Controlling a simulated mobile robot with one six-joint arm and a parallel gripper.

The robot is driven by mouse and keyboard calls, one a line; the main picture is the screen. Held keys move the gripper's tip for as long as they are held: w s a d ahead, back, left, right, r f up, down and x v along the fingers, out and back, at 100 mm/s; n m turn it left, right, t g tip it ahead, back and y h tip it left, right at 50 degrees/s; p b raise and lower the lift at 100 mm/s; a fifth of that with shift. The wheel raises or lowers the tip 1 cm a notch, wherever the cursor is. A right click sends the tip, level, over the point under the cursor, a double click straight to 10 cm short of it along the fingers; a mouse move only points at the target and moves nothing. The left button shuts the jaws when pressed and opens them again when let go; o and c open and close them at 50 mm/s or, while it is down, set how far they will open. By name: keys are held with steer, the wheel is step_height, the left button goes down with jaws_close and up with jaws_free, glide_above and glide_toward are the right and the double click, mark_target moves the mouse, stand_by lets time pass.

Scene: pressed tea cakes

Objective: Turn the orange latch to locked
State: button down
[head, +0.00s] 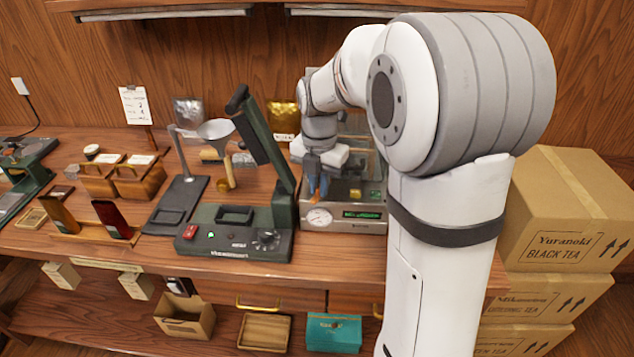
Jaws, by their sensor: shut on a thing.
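My gripper (318,188) points down at the front of a grey machine (345,222) with a round gauge and a green display, at the centre right of the head view. Its blue fingers are shut on the orange latch (325,184), of which only a small orange part shows beside the fingers. The fingers and wrist hide the rest of the latch, so its turn angle cannot be told.
A dark green press (235,230) with a raised lever arm stands just left of the machine. A funnel stand (183,190) and wooden boxes (138,182) are further left. Stacked tea cartons (565,215) stand at the right. My arm covers the table's right part.

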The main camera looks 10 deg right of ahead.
steer(key=shift+d+r+n, duration=0.1)
steer(key=shift+d+n, duration=0.05)
steer(key=shift+n, duration=0.95)
steer(key=shift+d+n, duration=0.1)
steer(key=shift+n, duration=1)
steer(key=c, duration=1.5)
jaws_free()
step_height(320, 180, up, 8)
steer(key=shift+f, duration=0.15)
